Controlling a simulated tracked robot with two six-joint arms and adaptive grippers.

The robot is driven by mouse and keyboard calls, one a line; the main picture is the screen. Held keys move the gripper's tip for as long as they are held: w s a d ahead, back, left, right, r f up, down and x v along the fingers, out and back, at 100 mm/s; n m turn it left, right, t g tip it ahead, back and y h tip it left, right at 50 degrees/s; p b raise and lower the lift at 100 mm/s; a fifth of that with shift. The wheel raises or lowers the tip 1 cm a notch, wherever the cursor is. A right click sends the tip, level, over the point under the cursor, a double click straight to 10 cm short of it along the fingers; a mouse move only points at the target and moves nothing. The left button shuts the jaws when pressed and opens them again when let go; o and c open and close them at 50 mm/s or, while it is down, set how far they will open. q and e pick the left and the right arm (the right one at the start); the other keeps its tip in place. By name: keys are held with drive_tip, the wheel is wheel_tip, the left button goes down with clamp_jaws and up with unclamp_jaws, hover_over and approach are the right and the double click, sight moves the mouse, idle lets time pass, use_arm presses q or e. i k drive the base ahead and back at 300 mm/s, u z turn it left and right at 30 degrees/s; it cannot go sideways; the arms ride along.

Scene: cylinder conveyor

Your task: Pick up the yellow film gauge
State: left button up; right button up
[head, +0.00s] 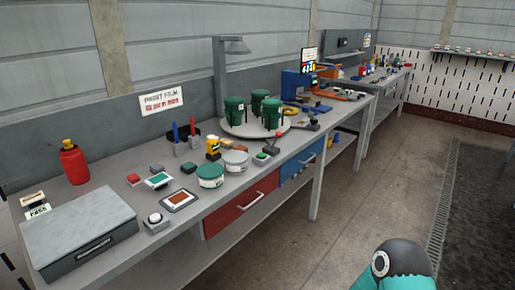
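The yellow film gauge (212,147) is a small upright yellow and black device on the grey workbench (108,183). Neither of my grippers is in view. Only a teal and dark part of one of my arms shows at the bottom right, well away from the gauge.
Green canisters (234,117) stand on a round platform behind the gauge. Pens in holders (193,134) are to its left. A red bottle (73,163) and a flat grey box (82,232) are at the left end. The floor in front of the bench is clear.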

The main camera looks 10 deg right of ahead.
sight(212, 146)
drive_tip(key=u, duration=0.35)
drive_tip(key=i, duration=0.1)
drive_tip(key=z, duration=0.75)
drive_tip(key=k, duration=0.6)
drive_tip(key=z, duration=0.45)
drive_tip(key=i, duration=1.65)
drive_tip(key=u, duration=0.5)
